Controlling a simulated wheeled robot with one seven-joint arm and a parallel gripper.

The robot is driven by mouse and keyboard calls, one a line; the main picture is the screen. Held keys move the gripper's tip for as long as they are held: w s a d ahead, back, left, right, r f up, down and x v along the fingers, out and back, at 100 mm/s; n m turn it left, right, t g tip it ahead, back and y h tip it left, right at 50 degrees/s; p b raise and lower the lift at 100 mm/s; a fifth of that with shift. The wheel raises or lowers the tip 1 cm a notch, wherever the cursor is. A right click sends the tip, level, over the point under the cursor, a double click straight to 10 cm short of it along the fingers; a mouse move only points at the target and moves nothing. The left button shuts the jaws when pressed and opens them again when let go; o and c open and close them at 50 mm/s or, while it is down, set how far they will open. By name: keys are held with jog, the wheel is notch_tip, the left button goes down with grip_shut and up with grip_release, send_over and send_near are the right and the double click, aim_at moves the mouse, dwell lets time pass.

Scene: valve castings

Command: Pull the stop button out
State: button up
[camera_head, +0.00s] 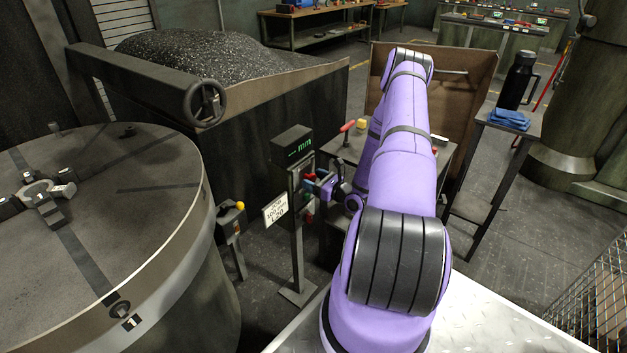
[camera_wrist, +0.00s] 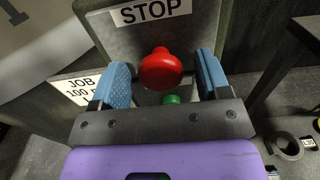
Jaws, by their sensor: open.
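The red stop button (camera_wrist: 161,69) is a round mushroom head on a grey panel, below a white STOP label (camera_wrist: 150,11) in the wrist view. My gripper (camera_wrist: 165,85) is open, with one blue finger pad to the left of the button and one to the right. The button is between the pads in the picture, with a gap visible on each side; I cannot tell how deep the fingers reach. In the head view my gripper (camera_head: 316,184) is at the post under the display box (camera_head: 291,146), and the button is hard to make out there.
A green button (camera_wrist: 171,99) sits just below the red one. A white job sign (camera_head: 276,209) hangs left of the post. A small box with a yellow knob (camera_head: 240,206) stands further left. A round metal vessel (camera_head: 100,230) fills the left side. A bench with a red-handled lever (camera_head: 347,127) stands behind.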

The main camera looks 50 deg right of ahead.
jog(key=s, duration=1)
jog(key=shift+s+d, duration=0.15)
jog(key=shift+d, duration=0.25)
jog(key=w+a+r+n+g+y, duration=0.25)
jog(key=a+r+n+y, duration=0.2)
jog(key=r, duration=0.25)
jog(key=w+a+r+n+g+y, duration=0.2)
jog(key=w+a+r+n+y, duration=0.25)
jog(key=r, duration=0.35)
jog(key=a+r+n+g+y, duration=0.2)
jog(key=a+r+n+g, duration=0.7)
jog(key=a+r, duration=0.4)
jog(key=s+a+r+n+g+h, duration=0.4)
jog(key=s+a+r+n+h, duration=0.2)
jog(key=s+a+r+n, duration=0.5)
jog(key=s+a+r+n+t+h, duration=0.3)
jog(key=s+r+n+t+h, duration=0.2)
jog(key=s+r, duration=0.3)
jog(key=shift+s+r+n+h, duration=0.4)
jog(key=shift+s+n+h, duration=0.2)
jog(key=shift+s, duration=0.6)
